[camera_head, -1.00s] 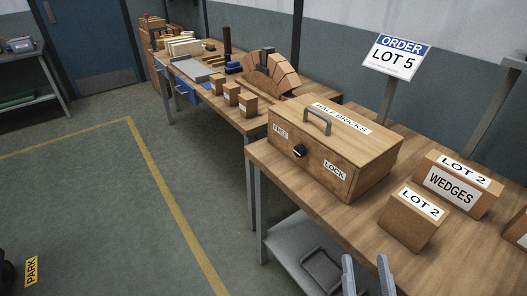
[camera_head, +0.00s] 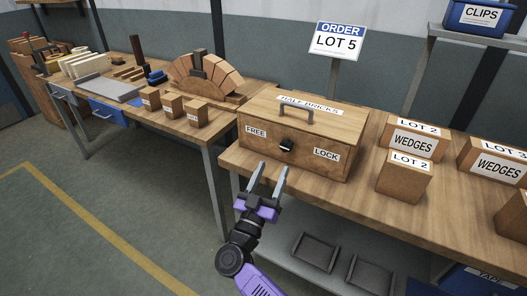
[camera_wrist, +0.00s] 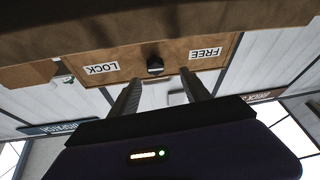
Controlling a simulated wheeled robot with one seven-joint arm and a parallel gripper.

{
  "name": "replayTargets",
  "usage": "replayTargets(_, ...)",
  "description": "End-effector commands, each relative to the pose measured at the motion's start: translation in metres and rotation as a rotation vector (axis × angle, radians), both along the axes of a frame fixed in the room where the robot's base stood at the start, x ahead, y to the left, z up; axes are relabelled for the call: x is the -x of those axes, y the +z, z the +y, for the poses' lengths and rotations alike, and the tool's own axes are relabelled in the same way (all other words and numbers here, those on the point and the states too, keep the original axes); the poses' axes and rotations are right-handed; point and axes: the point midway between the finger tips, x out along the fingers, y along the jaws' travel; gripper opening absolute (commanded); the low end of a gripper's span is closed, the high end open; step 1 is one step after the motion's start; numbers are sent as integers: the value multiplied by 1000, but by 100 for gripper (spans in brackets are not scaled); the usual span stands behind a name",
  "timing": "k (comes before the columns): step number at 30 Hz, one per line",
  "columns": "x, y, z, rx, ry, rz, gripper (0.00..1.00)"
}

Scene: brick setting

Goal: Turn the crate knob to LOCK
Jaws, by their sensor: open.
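The wooden crate (camera_head: 310,137) labelled HALF BRICKS stands on the bench, with a grey handle on its lid. Its black knob (camera_head: 286,145) is on the front face, between the FREE label (camera_head: 256,132) at left and the LOCK label (camera_head: 326,154) at right. My gripper (camera_head: 269,172) is open and empty, in front of and below the knob, apart from it. In the wrist view the picture is upside down; the knob (camera_wrist: 155,66) shows between and beyond the two fingers. Which label the knob points to is hard to tell.
LOT 2 boxes (camera_head: 405,177) and WEDGES boxes stand on the bench (camera_head: 355,205) right of the crate. A second bench with a brick arch (camera_head: 207,76) is at left. A lower shelf (camera_head: 290,250) holds dark trays.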

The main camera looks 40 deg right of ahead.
Motion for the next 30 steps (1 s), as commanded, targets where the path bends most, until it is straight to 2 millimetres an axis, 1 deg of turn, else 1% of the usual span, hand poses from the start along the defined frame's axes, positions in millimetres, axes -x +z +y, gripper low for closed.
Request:
replayTargets(3, 6, 1, -3, 21, -46, 42, 55)
replayTargets(8, 3, 5, -10, 32, -57, 62, 55)
replayTargets(16, -13, 20, -45, 32, -57, 61, 55)
replayTargets(21, -21, 28, -61, 32, -54, 61, 55)
replayTargets(25, -24, 30, -67, 32, -54, 61, 55)
replayTargets(30, -25, 30, -68, 32, -52, 61, 55)
